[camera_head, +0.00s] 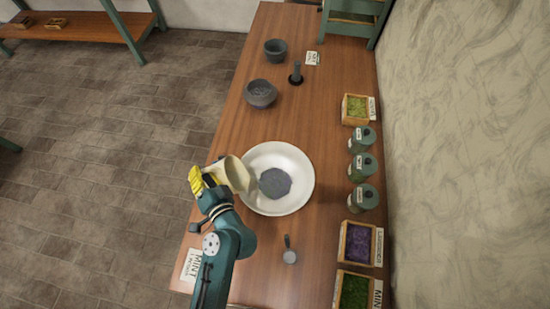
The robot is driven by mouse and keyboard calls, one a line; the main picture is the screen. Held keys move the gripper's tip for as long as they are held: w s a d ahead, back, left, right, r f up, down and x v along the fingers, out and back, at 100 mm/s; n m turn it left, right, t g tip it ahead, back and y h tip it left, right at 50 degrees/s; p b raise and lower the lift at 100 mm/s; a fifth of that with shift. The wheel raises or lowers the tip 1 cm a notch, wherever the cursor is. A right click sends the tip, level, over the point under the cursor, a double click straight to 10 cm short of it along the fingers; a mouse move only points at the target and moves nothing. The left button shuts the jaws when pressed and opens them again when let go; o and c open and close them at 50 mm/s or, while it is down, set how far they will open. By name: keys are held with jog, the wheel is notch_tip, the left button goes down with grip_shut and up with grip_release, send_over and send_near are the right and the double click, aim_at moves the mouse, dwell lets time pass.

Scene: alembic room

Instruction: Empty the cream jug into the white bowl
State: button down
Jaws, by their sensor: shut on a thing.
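The cream jug (236,174) is tilted over the left side of the white bowl (298,166), with its opening toward the bowl's middle. My gripper (204,180), with yellow fingers, is shut on the jug at the bowl's left. A grey-purple patch (275,183) lies in the bottom of the bowl. The jug's inside is mostly hidden, so I cannot tell what is in it.
Three green lidded jars (362,167) and boxes of herbs, one purple (358,244), line the right side of the wooden table (222,275). A dark mortar (261,93) and a pestle (296,73) stand behind.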

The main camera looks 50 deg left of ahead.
aim_at(214, 167)
jog(key=shift+m+y, duration=0.4)
jog(key=shift+m, duration=0.4)
jog(key=shift+w+d+r, duration=0.3)
jog(key=shift+w, duration=0.3)
jog(key=shift+w+d+r, duration=0.35)
jog(key=shift+w, duration=0.3)
jog(key=shift+w+d+r, duration=0.3)
jog(key=shift+w, duration=0.3)
dwell(0.5)
jog(key=shift+w, duration=0.1)
jog(key=w+d+r+m+b, duration=0.1)
jog(key=w+d, duration=0.2)
jog(key=w, duration=0.2)
jog(key=shift+w+r+m+y+b, duration=0.2)
jog(key=shift+w+m+y+b, duration=0.1)
jog(key=shift+w, duration=0.05)
dwell(1.7)
jog(key=shift+w+d+r+m+y+p, duration=0.15)
jog(key=shift+w+d+r+m, duration=0.2)
jog(key=shift+w, duration=0.2)
jog(key=shift+w+d+r+m+y+p, duration=0.15)
jog(key=shift+w+d+r+m, duration=0.05)
jog(key=shift+w+m, duration=0.3)
